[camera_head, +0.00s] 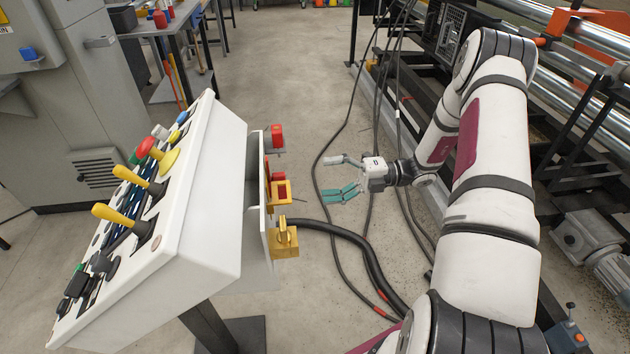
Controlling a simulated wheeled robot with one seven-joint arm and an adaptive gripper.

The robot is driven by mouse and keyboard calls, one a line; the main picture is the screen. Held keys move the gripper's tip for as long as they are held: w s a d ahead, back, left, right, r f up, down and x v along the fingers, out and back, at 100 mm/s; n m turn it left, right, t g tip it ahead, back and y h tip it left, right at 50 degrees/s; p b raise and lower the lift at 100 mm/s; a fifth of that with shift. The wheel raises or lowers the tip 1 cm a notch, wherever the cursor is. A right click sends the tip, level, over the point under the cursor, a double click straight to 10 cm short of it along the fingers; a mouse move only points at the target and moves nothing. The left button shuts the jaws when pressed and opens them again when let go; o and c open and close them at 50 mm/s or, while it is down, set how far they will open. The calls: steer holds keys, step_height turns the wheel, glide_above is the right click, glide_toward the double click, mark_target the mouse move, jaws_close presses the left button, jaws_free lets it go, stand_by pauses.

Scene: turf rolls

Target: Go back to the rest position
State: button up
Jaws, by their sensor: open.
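My gripper (340,175) is at the end of my white and maroon arm, near the middle of the camera_head view. Its two fingers point left and are spread apart, with nothing between them. One finger is pale grey and the other has a teal pad. It is over the concrete floor, to the right of the control console (205,225), with a gap in the picture between its fingers and the red and yellow fittings (278,190) on the console's side.
The console carries yellow levers (125,215) and a red button (146,147). Black cables (345,240) hang and lie around my gripper. A roller machine (585,50) stands at the right, a grey cabinet (95,60) at the left. Open floor (290,60) lies at the back.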

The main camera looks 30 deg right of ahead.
steer(key=shift+d, duration=0.15)
stand_by(0.4)
steer(key=s+a+r+n+g+h+p, duration=0.2)
steer(key=s+a+r+n+g+h, duration=0.3)
steer(key=r+n, duration=0.45)
steer(key=s+a+r+n+g+h+p, duration=0.2)
steer(key=s+a+r+n+g+h, duration=0.1)
steer(key=s+a+r+n, duration=0.5)
steer(key=s+d+r+n+t+h+p, duration=0.2)
steer(key=s+r+n+t+h, duration=0.4)
steer(key=s+r+n, duration=0.8)
steer(key=s+n+h+p, duration=0.1)
steer(key=s+n+h, duration=0.1)
steer(key=n, duration=0.6)
steer(key=shift+s+d+t+h+p, duration=0.15)
steer(key=shift+d+t+h+p, duration=0.2)
steer(key=shift+h, duration=0.25)
